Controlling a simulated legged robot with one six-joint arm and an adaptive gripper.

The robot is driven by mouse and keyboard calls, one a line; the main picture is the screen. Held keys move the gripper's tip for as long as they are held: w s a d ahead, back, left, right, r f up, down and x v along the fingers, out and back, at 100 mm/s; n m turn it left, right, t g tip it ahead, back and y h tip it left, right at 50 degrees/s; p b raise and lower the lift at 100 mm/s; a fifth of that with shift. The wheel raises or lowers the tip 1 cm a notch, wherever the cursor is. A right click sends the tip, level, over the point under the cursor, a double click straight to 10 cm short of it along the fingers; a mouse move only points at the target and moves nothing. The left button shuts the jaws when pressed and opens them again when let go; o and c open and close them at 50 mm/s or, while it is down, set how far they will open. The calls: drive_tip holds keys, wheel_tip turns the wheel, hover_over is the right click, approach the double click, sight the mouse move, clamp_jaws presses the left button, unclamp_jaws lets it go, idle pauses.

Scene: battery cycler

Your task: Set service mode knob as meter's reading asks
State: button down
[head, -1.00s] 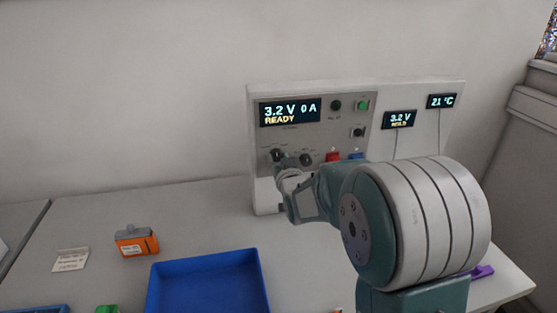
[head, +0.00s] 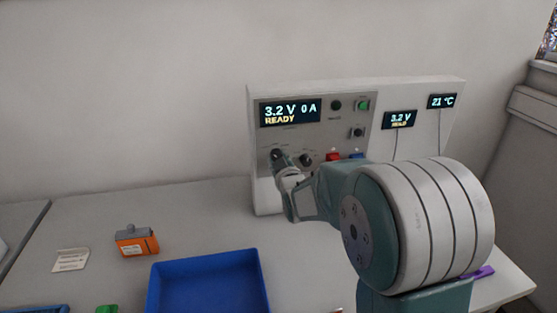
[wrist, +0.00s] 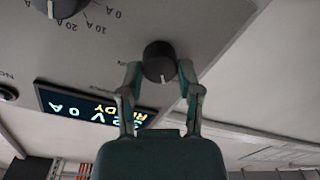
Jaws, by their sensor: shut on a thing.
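The cycler panel (head: 318,140) stands upright at the back of the bench. Its main display (head: 290,112) reads 3.2 V, 0 A, READY. The meter (head: 399,119) on the right reads 3.2 V; its small yellow line is too blurred to read surely. My gripper (head: 278,164) is at the lower left knob (head: 276,155). In the wrist view my gripper (wrist: 160,75) has its fingers on both sides of this dark round knob (wrist: 159,59), shut on it. Its white mark points down in that view, towards my palm. Its scale labels are mostly hidden.
A second knob (head: 305,159) sits just right of the held one; its scale shows 0 A, 10 A, 20 A in the wrist view (wrist: 62,6). Red (head: 333,156) and blue (head: 356,155) parts lie farther right. A blue tray (head: 205,254) and an orange block (head: 136,244) are on the bench.

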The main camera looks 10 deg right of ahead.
idle(0.4)
drive_tip(key=shift+c, duration=1.4)
unclamp_jaws()
drive_tip(key=shift+a, duration=0.15)
drive_tip(key=s, duration=1.1)
drive_tip(key=shift+s+d, duration=0.25)
drive_tip(key=shift+s, duration=0.15)
drive_tip(key=shift+s+r, duration=0.1)
drive_tip(key=shift+r, duration=0.05)
drive_tip(key=s+f+m+g, duration=0.1)
drive_tip(key=s+m+g, duration=0.5)
drive_tip(key=s, duration=2)
drive_tip(key=g, duration=0.6)
drive_tip(key=shift+f+h, duration=0.15)
drive_tip(key=shift+h, duration=0.15)
